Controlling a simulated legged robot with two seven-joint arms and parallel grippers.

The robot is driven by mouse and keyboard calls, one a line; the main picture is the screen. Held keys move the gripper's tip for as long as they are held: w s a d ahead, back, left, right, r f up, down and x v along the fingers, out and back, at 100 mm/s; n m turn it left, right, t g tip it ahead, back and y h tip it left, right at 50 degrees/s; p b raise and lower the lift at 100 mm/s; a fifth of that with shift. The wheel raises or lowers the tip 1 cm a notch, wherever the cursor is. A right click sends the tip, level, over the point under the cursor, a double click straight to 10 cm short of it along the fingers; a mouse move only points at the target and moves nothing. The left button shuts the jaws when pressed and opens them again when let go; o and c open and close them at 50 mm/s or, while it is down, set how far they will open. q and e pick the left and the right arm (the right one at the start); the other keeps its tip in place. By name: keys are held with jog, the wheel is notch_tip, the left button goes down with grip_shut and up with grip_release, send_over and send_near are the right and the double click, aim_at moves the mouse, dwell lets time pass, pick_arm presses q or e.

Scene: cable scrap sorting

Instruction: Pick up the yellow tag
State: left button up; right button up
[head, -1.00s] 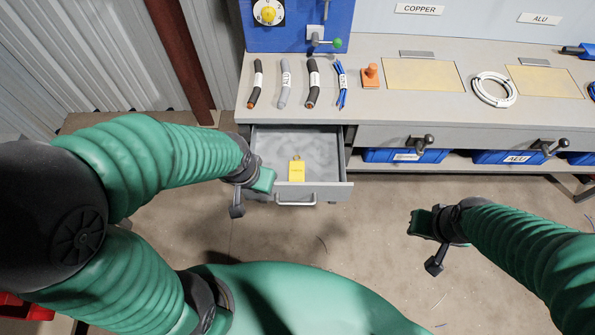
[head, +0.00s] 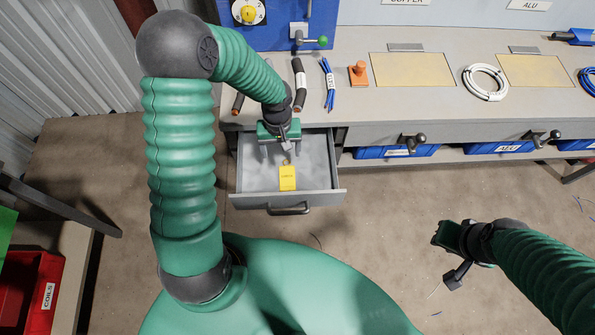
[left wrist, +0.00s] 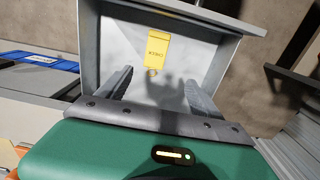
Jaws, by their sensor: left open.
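The yellow tag (head: 288,178) lies flat in the open drawer (head: 330,194), with its ring end toward the bench. It also shows in the left wrist view (left wrist: 158,48), with its ring nearest my fingers. My left gripper (head: 277,153) is over the back part of the drawer, just behind the tag in the head view. In the left wrist view its two fingers (left wrist: 155,88) are spread apart with nothing between them, pointing toward the tag. My right gripper (head: 447,255) hangs over the floor at the right, away from the drawer; its jaw state is unclear.
The bench top (head: 430,110) above the drawer holds cable pieces, an orange block (head: 358,73) and a white coil (head: 485,82). Blue bins (head: 395,151) sit on the shelf below. A red bin (head: 30,290) is at the lower left. The drawer is otherwise empty.

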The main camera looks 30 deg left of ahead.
pick_arm(q)
notch_tip(320, 180, down, 4)
jog(key=s+d, duration=0.1)
jog(key=b, duration=0.1)
send_over(287, 177)
jog(key=f, duration=0.4)
jog(key=shift+s+d+f, duration=0.1)
jog(key=shift+s+d, duration=0.1)
jog(key=shift+s, duration=0.05)
jog(key=f, duration=0.6)
jog(key=shift+w+a+f+b, duration=0.15)
jog(key=shift+w+a+b, duration=0.05)
jog(key=shift+a+b, duration=0.2)
jog(key=shift+d+f, duration=0.1)
jog(key=shift+f, duration=0.25)
jog(key=shift+w+d, duration=0.1)
jog(key=shift+d, duration=0.2)
jog(key=shift+c, duration=0.5)
jog(key=shift+r, duration=0.1)
jog(key=shift+c, duration=1.1)
jog(key=shift+a, duration=0.25)
jog(key=c, duration=1.1)
pick_arm(e)
jog(key=shift+s+d+f, duration=0.2)
jog(key=shift+d+f, duration=0.1)
jog(key=shift+f, duration=0.2)
jog(key=shift+s+d+f, duration=0.15)
jog(key=shift+d+f, duration=0.15)
jog(key=shift+f, duration=0.2)
